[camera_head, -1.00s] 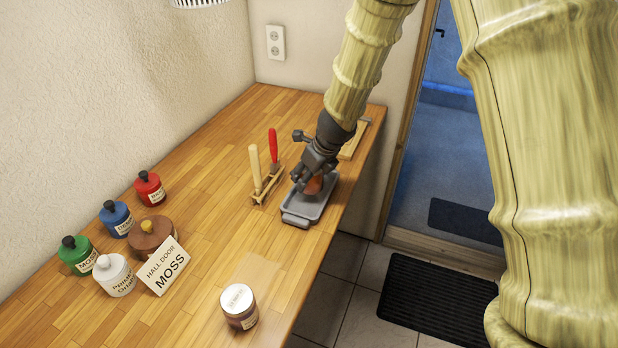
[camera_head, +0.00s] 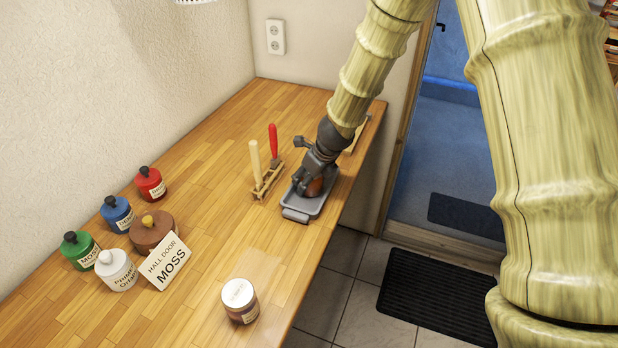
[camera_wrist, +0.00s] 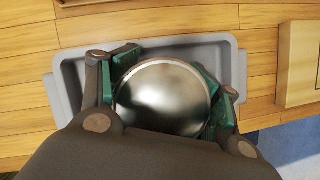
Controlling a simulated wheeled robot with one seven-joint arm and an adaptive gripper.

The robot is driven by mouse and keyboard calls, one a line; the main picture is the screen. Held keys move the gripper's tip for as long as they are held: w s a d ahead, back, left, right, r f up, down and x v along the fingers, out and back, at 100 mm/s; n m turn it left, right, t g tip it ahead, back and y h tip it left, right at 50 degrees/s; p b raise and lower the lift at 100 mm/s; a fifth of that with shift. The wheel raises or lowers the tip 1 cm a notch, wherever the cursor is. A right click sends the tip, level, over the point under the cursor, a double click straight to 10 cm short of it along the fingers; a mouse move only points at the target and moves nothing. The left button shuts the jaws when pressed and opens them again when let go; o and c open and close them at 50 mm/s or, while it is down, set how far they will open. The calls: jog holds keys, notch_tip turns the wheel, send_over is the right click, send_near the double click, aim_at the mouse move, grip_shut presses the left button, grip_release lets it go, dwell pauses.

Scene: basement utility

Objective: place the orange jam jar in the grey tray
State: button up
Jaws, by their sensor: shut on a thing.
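The orange jam jar (camera_head: 315,187) is partly hidden behind my gripper in the head view. In the wrist view its round silver lid (camera_wrist: 163,97) sits between my fingers. My gripper (camera_head: 309,186) is shut on the jar, with green finger pads (camera_wrist: 214,104) on both sides of the lid. The grey tray (camera_head: 297,214) lies on the wooden bench, and the jar is inside its outline, low over or on its floor; I cannot tell whether it touches. The tray's rim (camera_wrist: 70,75) surrounds the jar in the wrist view.
A rack with a red-handled and a pale-handled tool (camera_head: 267,185) stands left of the tray. Several paint bottles (camera_head: 118,220) and a "Hall Door Moss" card (camera_head: 168,260) stand at the left. A white-lidded jar (camera_head: 240,300) stands in front. The bench edge is close on the right.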

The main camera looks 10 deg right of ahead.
jog(key=o, duration=1.8)
jog(key=shift+o, duration=0.2)
jog(key=v, duration=1.2)
jog(key=shift+r, duration=0.1)
